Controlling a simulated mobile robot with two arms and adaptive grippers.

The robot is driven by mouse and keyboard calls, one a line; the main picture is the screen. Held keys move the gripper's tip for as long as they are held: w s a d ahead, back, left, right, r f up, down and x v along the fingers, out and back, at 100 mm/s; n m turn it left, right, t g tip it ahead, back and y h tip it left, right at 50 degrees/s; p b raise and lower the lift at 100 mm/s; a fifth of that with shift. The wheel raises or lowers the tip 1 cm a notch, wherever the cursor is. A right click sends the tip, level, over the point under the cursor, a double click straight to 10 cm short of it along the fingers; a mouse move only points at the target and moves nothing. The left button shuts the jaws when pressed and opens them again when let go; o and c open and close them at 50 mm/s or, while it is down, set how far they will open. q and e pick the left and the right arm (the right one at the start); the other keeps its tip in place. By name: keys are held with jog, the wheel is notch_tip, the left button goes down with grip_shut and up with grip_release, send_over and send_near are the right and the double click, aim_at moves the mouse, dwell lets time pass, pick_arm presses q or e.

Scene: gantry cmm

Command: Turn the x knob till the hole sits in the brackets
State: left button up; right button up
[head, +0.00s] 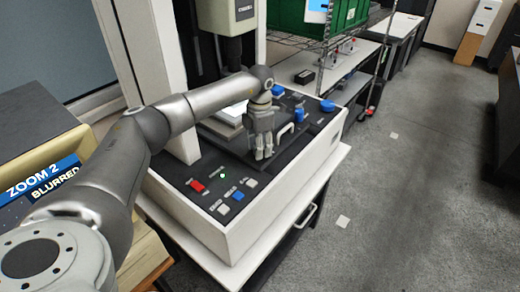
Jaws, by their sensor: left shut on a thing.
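My left gripper (263,156) points down at the dark top of the white measuring machine (225,240), just behind its front row of buttons. Its fingers are closed together on what seems to be the x knob, which they hide. Blue knobs (327,105) stand farther back on the machine top, and one (299,115) is just right of my gripper. The screen (45,185) at the left reads "ZOOM 2" and "BLURRED"; the rest of its picture, with any hole or brackets, is hidden by my arm or out of frame. My right gripper is not in view.
The front panel has a red button (196,186), a lit green lamp (223,175) and small blue and white buttons (237,196). A pale column (150,70) rises behind my arm. A wire rack with a green bin (300,18) stands behind.

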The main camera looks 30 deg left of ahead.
pick_arm(q)
jog(key=shift+m+b, duration=0.45)
jog(key=shift+m, duration=0.95)
jog(key=shift+r, duration=0.1)
jog(key=o, duration=1)
notch_tip(320, 180, up, 12)
jog(key=shift+f, duration=0.1)
